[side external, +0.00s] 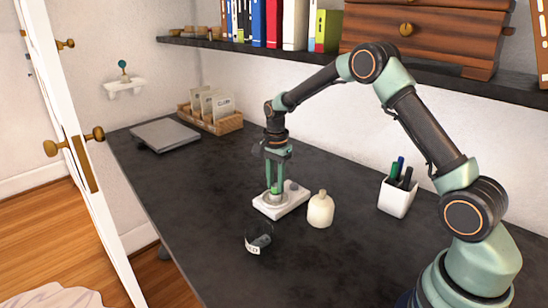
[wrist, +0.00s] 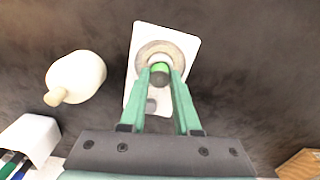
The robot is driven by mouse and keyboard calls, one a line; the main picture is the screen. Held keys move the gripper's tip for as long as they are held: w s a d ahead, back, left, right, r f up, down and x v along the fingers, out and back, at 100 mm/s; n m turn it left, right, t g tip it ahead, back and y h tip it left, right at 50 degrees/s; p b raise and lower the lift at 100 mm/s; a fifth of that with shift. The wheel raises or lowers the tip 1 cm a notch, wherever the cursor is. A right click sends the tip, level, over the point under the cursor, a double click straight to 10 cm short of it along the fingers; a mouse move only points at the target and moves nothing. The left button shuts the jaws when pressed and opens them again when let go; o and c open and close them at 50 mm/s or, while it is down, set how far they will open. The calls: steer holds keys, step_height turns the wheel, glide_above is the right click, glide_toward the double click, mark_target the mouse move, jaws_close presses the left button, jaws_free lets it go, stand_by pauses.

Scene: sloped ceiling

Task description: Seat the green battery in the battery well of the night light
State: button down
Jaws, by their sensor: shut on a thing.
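The night light is a white rectangular base (side external: 268,210) on the dark desk, and it also shows in the wrist view (wrist: 188,36). A round beige-grey ring (wrist: 145,50) on it surrounds the battery well. My gripper (side external: 275,186) points down over this ring, its fingers closed on the green battery (wrist: 160,67). The battery looks upright, with a dark end facing the wrist camera. It overlaps the ring in both views; I cannot tell how deep its lower end sits, because the fingers and ring hide it. A small grey part (wrist: 151,105) lies on the base nearer my wrist.
A cream bottle (side external: 320,211) stands close right of the base. A dark round container with a white label (side external: 260,240) is in front. A white pen cup (side external: 396,197) stands farther right. A grey flat slab (side external: 165,134) and wooden card box (side external: 228,124) are at back left. The desk's left stretch is clear.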

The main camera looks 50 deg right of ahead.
steer(key=shift+f, duration=0.15)
steer(key=c, duration=0.6)
jaws_free()
